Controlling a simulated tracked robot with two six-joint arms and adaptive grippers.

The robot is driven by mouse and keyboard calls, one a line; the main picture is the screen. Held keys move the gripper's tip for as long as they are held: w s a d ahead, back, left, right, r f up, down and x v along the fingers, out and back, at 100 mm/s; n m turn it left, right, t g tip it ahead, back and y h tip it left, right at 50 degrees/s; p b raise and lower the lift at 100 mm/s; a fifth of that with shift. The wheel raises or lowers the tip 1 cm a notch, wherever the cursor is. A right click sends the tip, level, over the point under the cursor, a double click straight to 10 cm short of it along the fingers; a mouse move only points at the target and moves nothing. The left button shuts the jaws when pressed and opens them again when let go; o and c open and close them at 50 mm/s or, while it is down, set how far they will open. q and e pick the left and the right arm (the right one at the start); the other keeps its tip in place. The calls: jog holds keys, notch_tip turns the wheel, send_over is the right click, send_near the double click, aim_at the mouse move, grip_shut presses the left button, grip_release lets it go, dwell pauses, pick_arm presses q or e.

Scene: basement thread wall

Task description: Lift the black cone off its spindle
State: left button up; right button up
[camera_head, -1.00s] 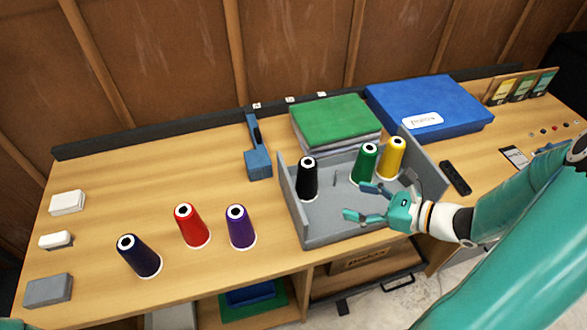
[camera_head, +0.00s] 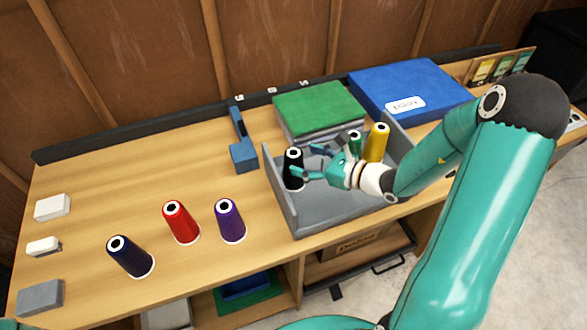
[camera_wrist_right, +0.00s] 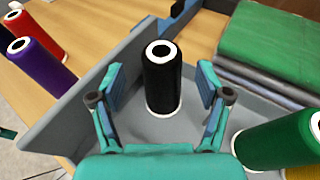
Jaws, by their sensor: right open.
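The black cone (camera_head: 293,169) stands upright in the grey tray (camera_head: 310,221), near its left wall. In the right wrist view the black cone (camera_wrist_right: 163,78) stands between the two open fingers, with a gap on each side. My right gripper (camera_head: 308,161) is open and beside the cone in the head view; its fingers reach toward it from the right. In the right wrist view the gripper (camera_wrist_right: 162,90) holds nothing. The spindle under the cone is hidden. My left gripper is not in view.
A green cone (camera_head: 355,139), partly hidden, and a yellow cone (camera_head: 376,143) stand in the tray's right part. Red (camera_head: 180,222), purple (camera_head: 230,220) and dark navy (camera_head: 130,256) cones stand left of the tray. Green-topped stack (camera_head: 318,110) and blue box (camera_head: 408,90) lie behind.

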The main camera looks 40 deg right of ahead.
aim_at(300, 156)
jog(key=x, duration=0.2)
jog(key=p+x, duration=0.1)
jog(key=x, duration=0.1)
jog(key=shift+w+r, duration=0.15)
jog(key=shift+w, duration=0.2)
grip_shut()
